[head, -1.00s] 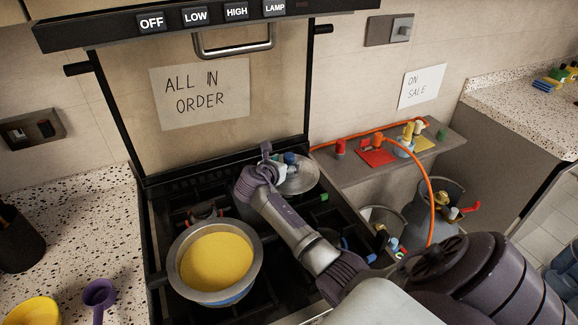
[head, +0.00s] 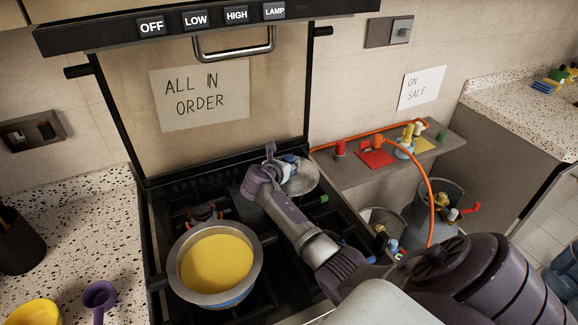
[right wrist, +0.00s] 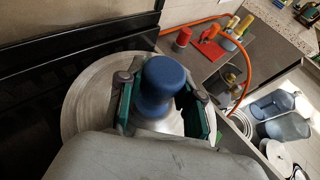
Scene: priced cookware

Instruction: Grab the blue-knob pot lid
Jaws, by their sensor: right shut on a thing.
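The pot lid (head: 305,181) is a round grey metal disc at the back right of the black stove. In the right wrist view the lid (right wrist: 84,104) has a tall blue knob (right wrist: 164,78) at its centre. My right gripper (head: 284,169) reaches in over the stove to the knob. Its two green-padded fingers stand on either side of the knob in the right wrist view (right wrist: 162,108), and it is shut on it. In the head view the gripper partly hides the lid and the knob. My left gripper is not in view.
A pot of yellow food (head: 217,264) stands on the front left of the stove, close to my right arm. An orange hose (head: 432,190) runs from the side shelf (head: 344,171), which holds small coloured items. Gas cylinders stand below it. A speckled counter (head: 95,230) is left.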

